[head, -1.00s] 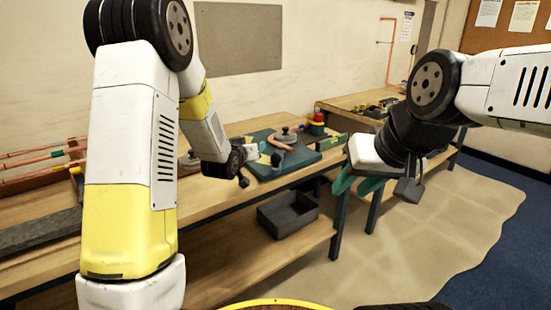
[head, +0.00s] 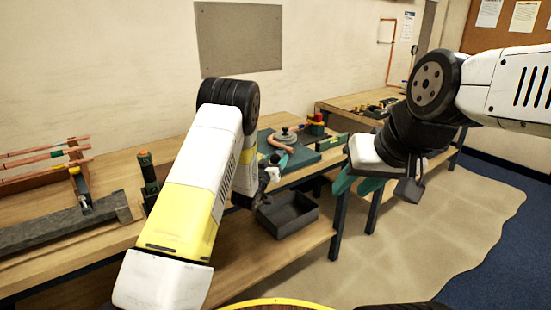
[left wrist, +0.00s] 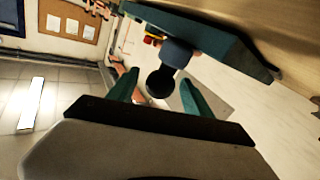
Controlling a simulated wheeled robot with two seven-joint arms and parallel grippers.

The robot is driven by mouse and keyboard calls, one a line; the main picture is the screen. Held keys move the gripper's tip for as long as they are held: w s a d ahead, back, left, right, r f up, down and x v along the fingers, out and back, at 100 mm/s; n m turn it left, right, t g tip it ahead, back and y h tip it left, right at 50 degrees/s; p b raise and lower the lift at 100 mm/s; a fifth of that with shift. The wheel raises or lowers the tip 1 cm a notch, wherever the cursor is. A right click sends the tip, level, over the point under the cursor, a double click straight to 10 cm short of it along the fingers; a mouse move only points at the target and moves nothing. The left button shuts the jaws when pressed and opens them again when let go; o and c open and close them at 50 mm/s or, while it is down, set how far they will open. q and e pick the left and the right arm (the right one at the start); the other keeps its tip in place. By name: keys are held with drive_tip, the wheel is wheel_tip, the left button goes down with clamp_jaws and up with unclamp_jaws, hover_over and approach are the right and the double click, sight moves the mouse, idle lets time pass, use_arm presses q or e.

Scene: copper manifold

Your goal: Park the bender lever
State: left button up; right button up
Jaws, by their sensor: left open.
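The bender's teal base plate (head: 303,158) lies on the bench, with a round grey former (head: 286,136) and a bent copper pipe (head: 279,146) on it. In the left wrist view the teal plate (left wrist: 215,38) shows from close by. A black ball knob (left wrist: 160,83) on a blue-grey stem, apparently the bender lever's end, appears between my open left fingers (left wrist: 158,92). I cannot tell whether they touch it. In the head view my left gripper (head: 276,166) is at the plate's front edge, partly hidden by my arm. My right gripper (head: 357,186) is open and empty, away from the bench.
A rack with copper pipes (head: 45,155), a grey bar (head: 62,222) and a green-and-black tool (head: 148,172) with an orange top stand on the bench at left. A second bench (head: 345,102) is behind.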

use_arm(q)
drive_tip(key=shift+w+d, duration=0.1)
drive_tip(key=shift+w, duration=0.3)
clamp_jaws()
